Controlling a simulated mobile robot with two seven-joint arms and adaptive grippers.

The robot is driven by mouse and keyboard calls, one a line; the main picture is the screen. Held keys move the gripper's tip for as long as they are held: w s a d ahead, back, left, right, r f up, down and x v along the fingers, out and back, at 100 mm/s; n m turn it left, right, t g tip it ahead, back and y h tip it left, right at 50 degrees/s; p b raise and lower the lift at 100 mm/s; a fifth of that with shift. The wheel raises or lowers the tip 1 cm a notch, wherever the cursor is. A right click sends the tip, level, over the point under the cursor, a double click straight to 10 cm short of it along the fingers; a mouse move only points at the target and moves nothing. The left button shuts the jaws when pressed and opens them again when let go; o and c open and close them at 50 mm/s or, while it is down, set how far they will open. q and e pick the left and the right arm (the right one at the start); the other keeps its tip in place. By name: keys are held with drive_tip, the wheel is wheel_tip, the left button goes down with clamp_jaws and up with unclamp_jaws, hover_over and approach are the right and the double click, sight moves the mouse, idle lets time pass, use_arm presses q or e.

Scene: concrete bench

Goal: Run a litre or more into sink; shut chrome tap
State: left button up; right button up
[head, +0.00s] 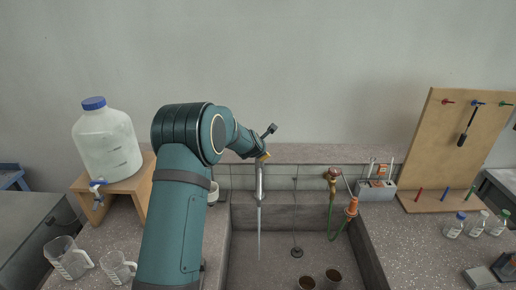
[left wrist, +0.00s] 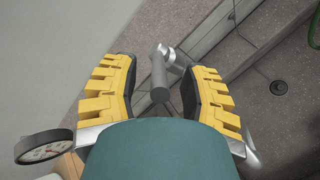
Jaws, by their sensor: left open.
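The chrome tap (head: 260,185) stands at the back of the concrete sink (head: 290,218), and a thin stream of water (head: 259,240) runs from its spout into the basin. My left gripper (head: 263,157) is at the top of the tap, mostly hidden behind my own arm in the head view. In the left wrist view, my left gripper (left wrist: 165,92) is open, its yellow-backed fingers either side of the tap's chrome lever (left wrist: 159,78). Gaps show between lever and fingers. The sink drain (head: 297,252) looks open; no pooled water is discernible. My right gripper is not in view.
A brass tap (head: 333,174) with a green hose is to the right. A blue-capped water container (head: 108,145) sits on a wooden stand at left, above measuring jugs (head: 68,258).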

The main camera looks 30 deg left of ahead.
use_arm(q)
drive_tip(key=v, duration=1.1)
drive_tip(key=shift+s+d+r, duration=0.2)
drive_tip(key=shift+s+r, duration=0.05)
drive_tip(key=shift+r, duration=0.05)
